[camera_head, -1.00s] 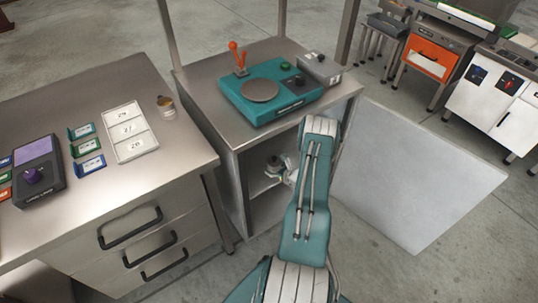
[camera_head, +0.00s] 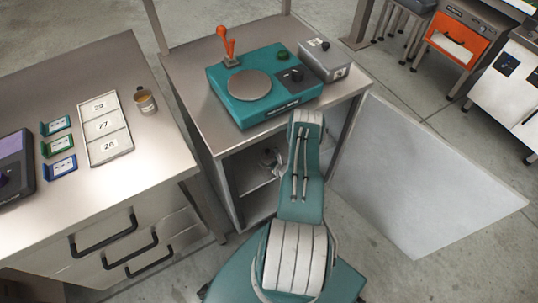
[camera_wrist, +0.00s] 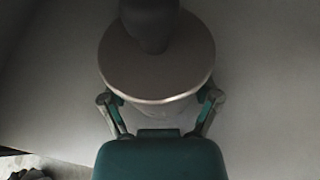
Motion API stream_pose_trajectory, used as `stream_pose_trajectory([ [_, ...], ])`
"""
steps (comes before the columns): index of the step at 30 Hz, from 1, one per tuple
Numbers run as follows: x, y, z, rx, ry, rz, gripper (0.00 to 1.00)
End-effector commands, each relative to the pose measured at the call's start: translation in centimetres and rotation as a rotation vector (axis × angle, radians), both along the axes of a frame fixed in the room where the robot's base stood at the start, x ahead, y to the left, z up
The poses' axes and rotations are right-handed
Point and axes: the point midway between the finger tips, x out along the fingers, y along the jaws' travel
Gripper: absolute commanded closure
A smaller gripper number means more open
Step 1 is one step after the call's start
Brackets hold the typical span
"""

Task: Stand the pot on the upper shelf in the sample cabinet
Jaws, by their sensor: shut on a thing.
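In the wrist view a pot (camera_wrist: 160,70) with a broad, pale round top and a dark knob-like part sits between the two fingers of my gripper (camera_wrist: 160,100). My gripper is shut on it. In the head view the sample cabinet (camera_head: 228,190) stands open at the front, under the teal weigher. A shelf (camera_head: 258,180) shows inside. A small grey rounded thing (camera_head: 268,158), probably the pot, shows in the opening just above that shelf, beside my arm. My arm hides the right part of the opening, and I cannot tell whether the pot touches the shelf.
The pale cabinet door (camera_head: 425,180) is swung open to the right of my arm. On top stand a teal weigher (camera_head: 250,115) with an orange lever and a grey box (camera_head: 324,62).

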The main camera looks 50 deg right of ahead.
Motion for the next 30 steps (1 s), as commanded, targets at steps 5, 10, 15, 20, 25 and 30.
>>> stream_pose_trajectory([
  [5,-0.15,0.35,-0.54,-0.007,-0.003,-0.004,0.81],
  [10,-0.16,0.61,-0.42,-0.008,-0.002,-0.003,0.81],
  [15,-0.21,0.48,-0.90,-0.005,0.000,-0.003,0.07],
  [20,-0.21,0.32,-0.98,-0.002,-0.001,-0.004,0.00],
  [25,-0.20,0.32,-0.97,-0.003,-0.001,-0.003,0.00],
  [30,-0.18,0.39,-0.77,-0.005,-0.001,-0.003,0.00],
])
